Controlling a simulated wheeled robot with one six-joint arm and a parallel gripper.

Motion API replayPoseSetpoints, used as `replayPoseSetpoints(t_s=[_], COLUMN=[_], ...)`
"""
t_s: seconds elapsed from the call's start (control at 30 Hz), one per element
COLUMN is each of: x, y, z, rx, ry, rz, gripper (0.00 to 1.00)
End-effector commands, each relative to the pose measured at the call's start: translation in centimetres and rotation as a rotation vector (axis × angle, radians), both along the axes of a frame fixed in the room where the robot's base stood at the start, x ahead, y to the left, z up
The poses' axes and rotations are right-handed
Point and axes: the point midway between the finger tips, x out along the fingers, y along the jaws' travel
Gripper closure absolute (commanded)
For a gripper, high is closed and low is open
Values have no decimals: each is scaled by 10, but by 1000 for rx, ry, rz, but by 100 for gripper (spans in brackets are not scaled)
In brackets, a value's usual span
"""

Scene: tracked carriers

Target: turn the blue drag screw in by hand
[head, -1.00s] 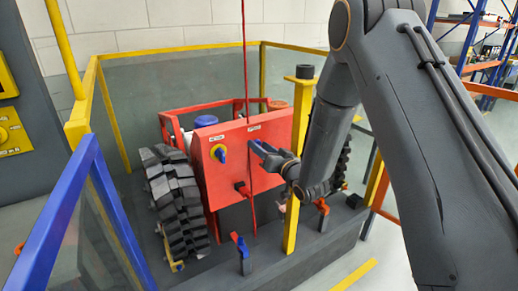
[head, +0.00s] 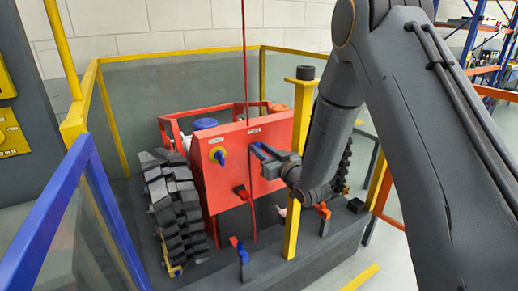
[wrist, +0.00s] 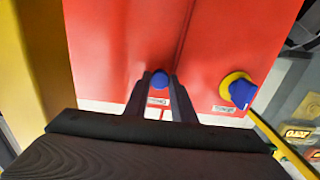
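The blue drag screw appears to be the small blue knob (wrist: 160,79) on the red panel (wrist: 105,45). In the wrist view it sits between the two fingertips of my gripper (wrist: 160,84). The fingers stand close along both its sides, but I cannot tell whether they press on it. A pale label shows just below it.
A second blue knob on a yellow ring (wrist: 240,90) is on the same panel; it also shows in the head view (head: 218,156). A thin red line hangs across the panel. A yellow post (head: 295,200) stands close to my arm. A black track (head: 175,205) is at left.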

Motion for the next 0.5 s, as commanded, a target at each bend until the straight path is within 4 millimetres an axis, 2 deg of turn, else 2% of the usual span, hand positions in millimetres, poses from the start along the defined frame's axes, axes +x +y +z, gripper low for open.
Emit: replayPoseSetpoints(t_s=[0.23,0.5], x=[0,0], y=[0,0], z=[0,0], rx=[51,337], ry=[36,229], rz=[0,-1], gripper=[93,93])
